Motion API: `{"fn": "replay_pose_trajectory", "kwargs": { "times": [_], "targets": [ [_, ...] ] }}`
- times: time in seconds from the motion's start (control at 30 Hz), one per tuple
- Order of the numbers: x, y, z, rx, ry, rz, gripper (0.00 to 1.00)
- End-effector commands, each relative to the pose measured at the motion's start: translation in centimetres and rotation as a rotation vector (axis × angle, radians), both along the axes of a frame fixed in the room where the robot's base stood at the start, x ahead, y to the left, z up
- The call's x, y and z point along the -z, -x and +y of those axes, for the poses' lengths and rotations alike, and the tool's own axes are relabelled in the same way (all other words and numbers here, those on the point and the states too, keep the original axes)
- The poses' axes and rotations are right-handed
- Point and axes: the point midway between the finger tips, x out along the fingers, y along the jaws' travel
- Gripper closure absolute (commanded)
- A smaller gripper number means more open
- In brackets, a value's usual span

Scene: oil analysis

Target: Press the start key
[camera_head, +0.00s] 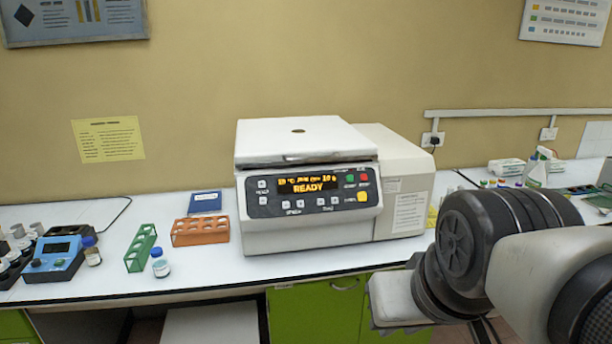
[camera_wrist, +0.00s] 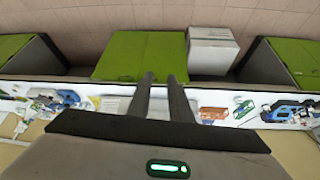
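The white centrifuge (camera_head: 300,143) stands on the bench with its lid down. Its display (camera_head: 307,185) reads READY in orange. On the dark front panel, a green key (camera_head: 350,178), apparently the start key, sits right of the display beside a red key (camera_head: 363,177). A yellow key (camera_head: 362,197) is below them. My gripper (camera_wrist: 161,78) shows in the wrist view with a gap between its two fingers and nothing between them. It is apart from the panel. In the head view my arm is at the lower right and the fingertips cannot be made out.
An orange rack (camera_head: 200,231) and a green rack (camera_head: 140,248) stand left of the centrifuge, with a small capped bottle (camera_head: 160,264) by the green one. A blue device (camera_head: 58,260) is farther left. Green cabinets (camera_head: 317,312) are below the bench. The bench before the centrifuge is clear.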

Motion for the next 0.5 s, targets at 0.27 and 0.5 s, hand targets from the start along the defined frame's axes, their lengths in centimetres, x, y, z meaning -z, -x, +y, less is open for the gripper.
{"fn": "replay_pose_trajectory", "kwargs": {
  "times": [0.27, 0.5],
  "targets": [
    [0.0, 0.0, 0.0, 0.0, 0.0, 0.0, 0.82],
    [0.0, 0.0, 0.0, 0.0, 0.0, 0.0, 0.95]
  ]
}}
